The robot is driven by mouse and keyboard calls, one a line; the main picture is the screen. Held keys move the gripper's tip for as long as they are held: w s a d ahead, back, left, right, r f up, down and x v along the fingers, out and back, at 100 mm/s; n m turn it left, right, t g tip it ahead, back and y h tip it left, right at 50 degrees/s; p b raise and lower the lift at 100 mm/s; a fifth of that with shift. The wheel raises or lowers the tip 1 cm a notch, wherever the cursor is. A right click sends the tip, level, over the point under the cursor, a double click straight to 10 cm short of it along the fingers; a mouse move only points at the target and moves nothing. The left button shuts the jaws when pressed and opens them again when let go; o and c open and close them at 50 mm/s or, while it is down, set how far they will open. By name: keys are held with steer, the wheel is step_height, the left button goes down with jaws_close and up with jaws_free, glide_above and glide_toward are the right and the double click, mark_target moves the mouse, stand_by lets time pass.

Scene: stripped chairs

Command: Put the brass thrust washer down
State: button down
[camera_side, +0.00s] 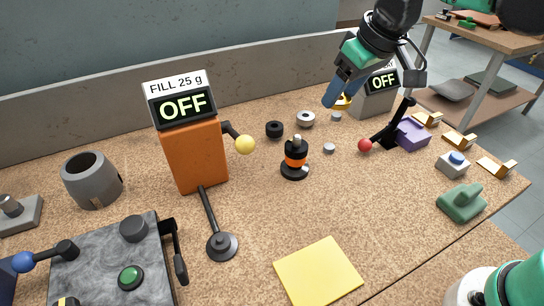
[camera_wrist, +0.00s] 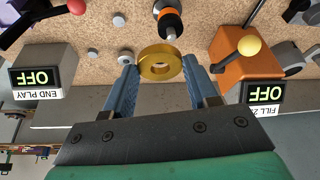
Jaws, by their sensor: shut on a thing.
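The brass thrust washer (camera_wrist: 160,75) is a thick gold-coloured ring, held between the two blue fingers of my gripper (camera_wrist: 159,66) in the wrist view. In the side view my gripper (camera_side: 337,98) is above the back right of the bench, and a gold edge of the washer (camera_side: 344,102) shows beside the fingers. The washer appears to be clear of the bench top. My gripper is close in front of the grey END PLAY box, which my gripper partly hides in the side view.
A black post with an orange band (camera_side: 295,162) stands mid-bench. Behind it lie a black ring (camera_side: 274,130) and a pale ring (camera_side: 306,119). An orange FILL box (camera_side: 195,155) stands left; a red-knobbed lever (camera_side: 365,145) stands right. A yellow square (camera_side: 318,272) lies in front, with bare bench around.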

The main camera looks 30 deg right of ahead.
steer(key=s+a+r+n+g+y, duration=0.1)
steer(key=s+a+r+n+y, duration=0.1)
steer(key=s+a+n, duration=0.55)
steer(key=s+a+r+n+g+y, duration=0.1)
steer(key=s+a+n, duration=0.2)
steer(key=s+a, duration=0.8)
steer(key=shift+n, duration=0.25)
steer(key=x, duration=0.5)
steer(key=d+x, duration=0.1)
steer(key=x, duration=0.9)
steer(key=shift+w+d+f, duration=0.1)
steer(key=shift+d+f, duration=0.2)
steer(key=shift+f, duration=2.75)
steer(key=shift+c, duration=1.2)
jaws_free()
steer(key=shift+f, duration=0.1)
